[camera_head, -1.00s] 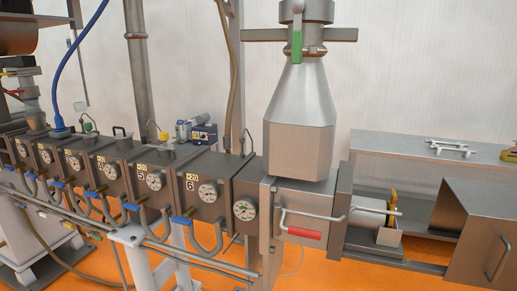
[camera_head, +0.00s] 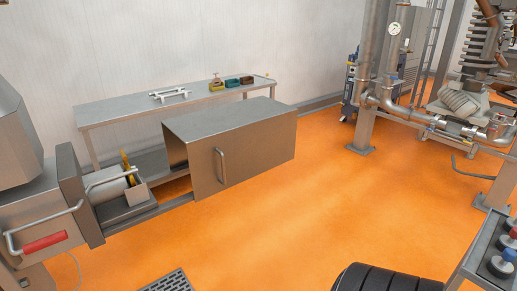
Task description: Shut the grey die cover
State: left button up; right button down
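The grey die cover (camera_head: 235,150) is a box-shaped metal hood with a vertical bar handle (camera_head: 221,166) on its front face. It stands to the right of the extruder's end block (camera_head: 72,190), with a gap between them. In the gap the die (camera_head: 112,185) shows, with a yellow part (camera_head: 126,165) beside it. A rail (camera_head: 150,210) runs from the end block towards the cover. Neither of my grippers is in view, so nothing is seen touching the cover.
A grey bench (camera_head: 110,108) stands behind the cover, holding small bins (camera_head: 232,82) and a white bracket (camera_head: 170,94). A red-gripped handle (camera_head: 44,242) is at the left. Orange floor (camera_head: 290,210) is open in front. A button panel (camera_head: 490,255) is at the lower right.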

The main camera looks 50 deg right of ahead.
aim_at(225, 146)
jog(key=z, duration=1.65)
